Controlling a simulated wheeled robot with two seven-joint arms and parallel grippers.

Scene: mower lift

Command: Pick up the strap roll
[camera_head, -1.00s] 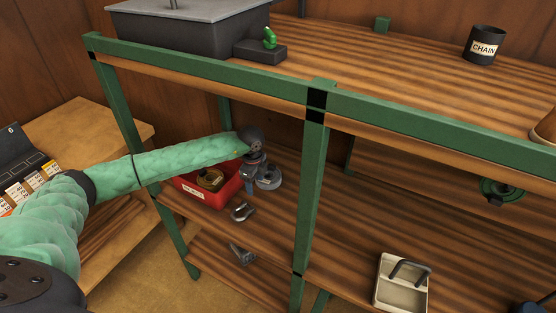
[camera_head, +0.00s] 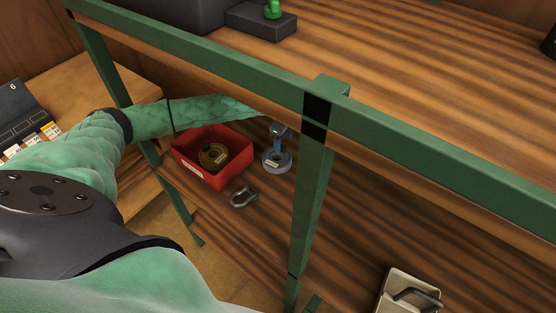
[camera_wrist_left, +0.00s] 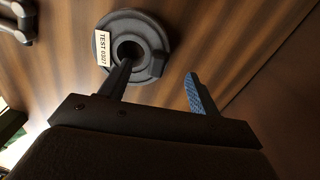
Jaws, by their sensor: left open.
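A grey ring-shaped roll (camera_head: 277,160) with a pale tag lies flat on the middle shelf, just right of the red bin. In the left wrist view this roll (camera_wrist_left: 132,48) shows a dark centre hole and a tag starting "TEST". A brown-yellow roll (camera_head: 213,155) lies inside the red bin (camera_head: 222,181). I cannot tell from its look which is the strap roll. My left gripper (camera_head: 281,131) is over the grey roll, open and empty. In the wrist view its fingers (camera_wrist_left: 158,82) straddle the roll's near rim, one by the hole, one outside; contact is unclear.
A metal shackle (camera_head: 243,197) lies in front of the bin. The green upright (camera_head: 310,195) stands close right of the grey roll, and the upper shelf's rail (camera_head: 205,60) runs above my arm. A cream box with a dark handle (camera_head: 408,292) is at lower right.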

